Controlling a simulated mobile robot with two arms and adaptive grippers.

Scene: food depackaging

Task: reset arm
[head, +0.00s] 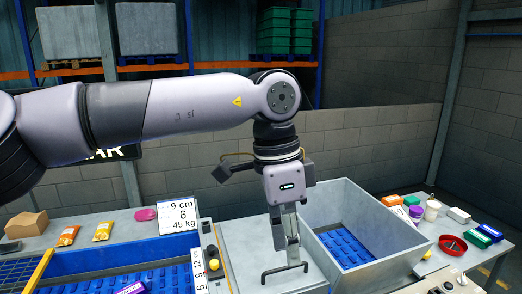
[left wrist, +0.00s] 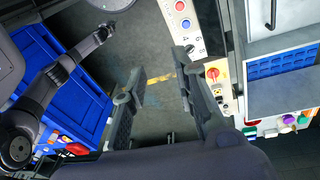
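My left arm reaches in from the left in the head view. Its gripper (head: 287,245) points down, in line with a black handle (head: 285,268) on the grey worktop. In the left wrist view the two fingers of my left gripper (left wrist: 160,72) stand apart, with only floor seen between them. The black handle (left wrist: 272,14) lies to the right of the fingers there, outside them. Another arm of mine (left wrist: 58,72) shows at the left of that view; its far end is small, and I cannot tell its gripper's state. The head view does not show my right gripper.
A grey hopper with a blue bottom (head: 392,225) stands right of the handle. A blue crate (head: 75,270) is at lower left. Packets, a red bowl (head: 452,245) and other items stand on the side tables. A control panel with buttons (left wrist: 183,22) is near the fingers.

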